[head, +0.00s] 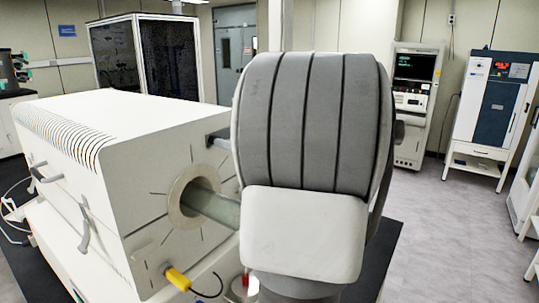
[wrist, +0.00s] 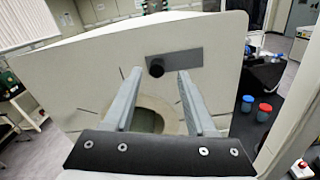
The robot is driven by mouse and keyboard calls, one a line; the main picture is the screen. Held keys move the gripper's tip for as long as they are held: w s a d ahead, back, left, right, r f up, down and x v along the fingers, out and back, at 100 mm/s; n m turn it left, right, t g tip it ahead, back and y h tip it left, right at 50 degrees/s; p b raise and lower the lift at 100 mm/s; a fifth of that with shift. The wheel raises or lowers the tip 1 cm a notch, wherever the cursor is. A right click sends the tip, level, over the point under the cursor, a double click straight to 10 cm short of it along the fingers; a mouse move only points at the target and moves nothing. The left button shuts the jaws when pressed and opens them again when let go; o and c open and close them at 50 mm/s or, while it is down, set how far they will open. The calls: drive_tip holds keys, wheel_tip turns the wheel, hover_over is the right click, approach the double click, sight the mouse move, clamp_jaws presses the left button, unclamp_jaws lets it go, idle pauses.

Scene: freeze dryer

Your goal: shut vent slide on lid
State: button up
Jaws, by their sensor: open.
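In the wrist view, a dark grey slide plate (wrist: 185,62) lies across the upper part of a white end face (wrist: 90,75). A round black knob (wrist: 157,68) stands out near the plate's left end. My gripper (wrist: 160,73) is open, and the knob appears between its two fingertips; I cannot tell whether they touch it. In the head view, part of the dark plate (head: 218,137) shows high on the end face of the white box (head: 140,175). My arm hides the rest of it and my gripper there.
A round collar (head: 188,196) with a pale tube (head: 215,208) sits below the plate. A yellow plug (head: 178,279) with a cable is lower down. Blue (wrist: 247,103) and red (wrist: 264,112) pots stand to the right in the wrist view. Open floor (head: 460,235) lies right of my arm.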

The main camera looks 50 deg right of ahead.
drive_tip(key=s+d+b, duration=0.1)
drive_tip(key=s, duration=1.3)
drive_tip(key=shift+b, duration=0.3)
drive_tip(key=shift+w, duration=0.1)
